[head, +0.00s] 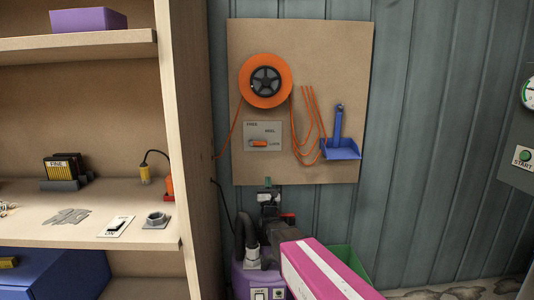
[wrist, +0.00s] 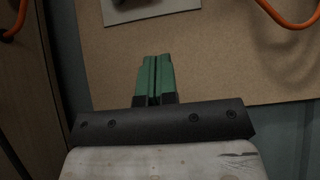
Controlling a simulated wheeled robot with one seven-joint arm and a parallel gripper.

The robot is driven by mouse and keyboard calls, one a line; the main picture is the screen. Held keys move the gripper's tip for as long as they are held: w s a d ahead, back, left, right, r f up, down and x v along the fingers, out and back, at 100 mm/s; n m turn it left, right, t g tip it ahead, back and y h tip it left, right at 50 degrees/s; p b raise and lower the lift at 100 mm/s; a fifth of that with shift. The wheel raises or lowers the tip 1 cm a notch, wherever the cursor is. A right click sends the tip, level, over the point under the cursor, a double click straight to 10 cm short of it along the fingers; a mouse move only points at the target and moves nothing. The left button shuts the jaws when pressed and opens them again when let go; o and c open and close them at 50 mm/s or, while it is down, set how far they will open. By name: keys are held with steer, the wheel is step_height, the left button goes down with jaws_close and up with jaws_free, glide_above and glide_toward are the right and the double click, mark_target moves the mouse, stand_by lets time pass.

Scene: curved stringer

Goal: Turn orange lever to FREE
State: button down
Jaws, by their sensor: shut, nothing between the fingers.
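The orange lever (head: 258,143) lies on a small grey plate (head: 276,128) on the brown board, below the orange reel (head: 265,80). The plate carries labels that seem to read FREE, REEL and LOCK from upper left to lower right. The lever is near the lower label, LOCK. My gripper (head: 268,183) is below the plate, near the board's lower edge, apart from the lever. In the wrist view my gripper's green fingers (wrist: 153,75) are shut together and empty. Only the plate's lower edge (wrist: 150,12) shows there; the lever is out of that view.
Orange cord hangs from the reel in loops (head: 308,125) right of the plate. A blue dustpan (head: 341,147) hangs beside it. A wooden shelf unit (head: 190,150) stands at left.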

mark_target(258, 143)
steer(key=x, duration=1)
steer(key=shift+f, duration=0.1)
step_height(258, 143, up, 3)
steer(key=shift+r, duration=0.6)
steer(key=shift+a+n, duration=0.15)
steer(key=shift+n, duration=0.15)
